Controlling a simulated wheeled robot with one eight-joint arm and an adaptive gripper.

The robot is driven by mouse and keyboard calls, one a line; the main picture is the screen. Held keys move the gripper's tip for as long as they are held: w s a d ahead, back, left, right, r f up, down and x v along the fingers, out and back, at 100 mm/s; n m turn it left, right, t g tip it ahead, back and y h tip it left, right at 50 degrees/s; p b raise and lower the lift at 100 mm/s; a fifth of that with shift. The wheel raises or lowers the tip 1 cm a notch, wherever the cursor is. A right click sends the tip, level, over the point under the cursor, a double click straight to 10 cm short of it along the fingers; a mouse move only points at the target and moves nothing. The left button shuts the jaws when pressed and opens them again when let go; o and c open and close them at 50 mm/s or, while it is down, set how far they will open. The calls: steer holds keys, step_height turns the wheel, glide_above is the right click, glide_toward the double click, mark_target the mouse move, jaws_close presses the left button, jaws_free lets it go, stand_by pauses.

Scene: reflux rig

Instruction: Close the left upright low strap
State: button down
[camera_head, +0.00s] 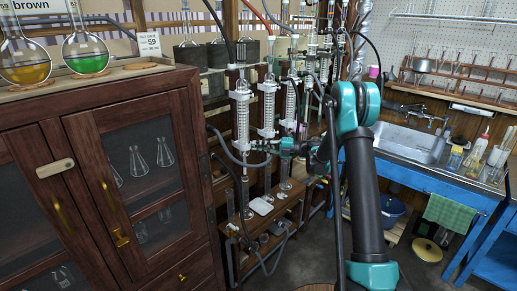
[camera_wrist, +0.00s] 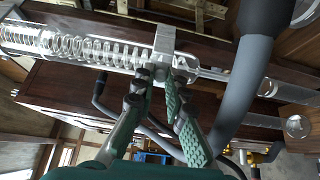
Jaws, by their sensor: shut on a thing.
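The left glass condenser (camera_head: 242,112), with a coil inside, stands upright on the wooden rig. In the wrist view the condenser (camera_wrist: 70,45) lies across the upper left. A silver metal strap (camera_wrist: 164,42) crosses the glass near its lower end. My gripper (camera_head: 264,147) reaches in from the right at the condenser's lower end. In the wrist view my gripper (camera_wrist: 160,88) has its green fingers close together at the strap's lower edge, shut on part of it. The fingertips hide the gripped part. I cannot tell whether the strap is fully closed.
A second condenser (camera_head: 267,108) and a third stand just to the right. A grey hose (camera_wrist: 243,85) passes close to my fingers. A wooden cabinet (camera_head: 135,170) with glass doors stands at left; a sink (camera_head: 410,143) on a blue bench is at right.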

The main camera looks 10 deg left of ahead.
steer(key=shift+w+a+n+g, duration=0.15)
steer(key=shift+w+n+g, duration=0.35)
steer(key=shift+g, duration=0.45)
steer(key=shift+w+a+n+g, duration=0.15)
steer(key=shift+w+n+g, duration=0.1)
steer(key=shift+n+g, duration=0.6)
steer(key=c, duration=1.5)
jaws_free()
steer(key=shift+c, duration=0.2)
steer(key=w+d, duration=0.1)
steer(key=d, duration=1)
steer(key=shift+w+d, duration=0.35)
steer(key=shift+d, duration=0.05)
